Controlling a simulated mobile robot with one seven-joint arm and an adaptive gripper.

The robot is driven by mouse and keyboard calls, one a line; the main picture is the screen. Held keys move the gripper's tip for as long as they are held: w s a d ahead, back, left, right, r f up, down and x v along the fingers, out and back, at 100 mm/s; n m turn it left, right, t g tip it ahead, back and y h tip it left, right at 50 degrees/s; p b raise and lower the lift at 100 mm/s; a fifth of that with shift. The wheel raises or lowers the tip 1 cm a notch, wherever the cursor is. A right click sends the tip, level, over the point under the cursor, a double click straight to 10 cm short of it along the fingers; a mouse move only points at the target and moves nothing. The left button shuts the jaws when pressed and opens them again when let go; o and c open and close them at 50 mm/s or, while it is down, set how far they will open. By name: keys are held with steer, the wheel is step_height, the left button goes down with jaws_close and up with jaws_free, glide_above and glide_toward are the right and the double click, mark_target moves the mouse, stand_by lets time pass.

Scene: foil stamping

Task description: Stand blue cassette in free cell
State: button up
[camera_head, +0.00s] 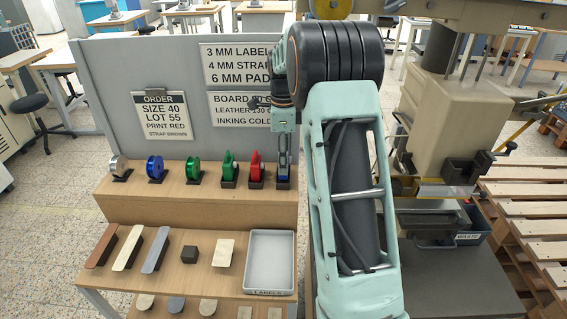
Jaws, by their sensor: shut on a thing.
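The blue cassette (283,177) shows as a narrow blue edge at the right end of the raised wooden shelf (200,210). My gripper (284,166) reaches down from above and is shut on it. The cassette looks upright, at or just above a dark holder (283,185). I cannot tell whether it rests in the holder, as the gripper hides most of it. To its left, a red cassette (256,168) and a green cassette (229,166) stand upright in dark holders.
Silver (117,165), blue (155,167) and green (193,170) rolls stand further left. A grey panel (110,75) with signs stands behind. A press (445,120) stands right of my arm.

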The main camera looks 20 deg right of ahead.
steer(key=shift+f, duration=0.95)
steer(key=shift+f, duration=0.1)
steer(key=shift+f, duration=0.15)
steer(key=o, duration=1.3)
step_height(320, 180, up, 8)
steer(key=shift+b, duration=0.35)
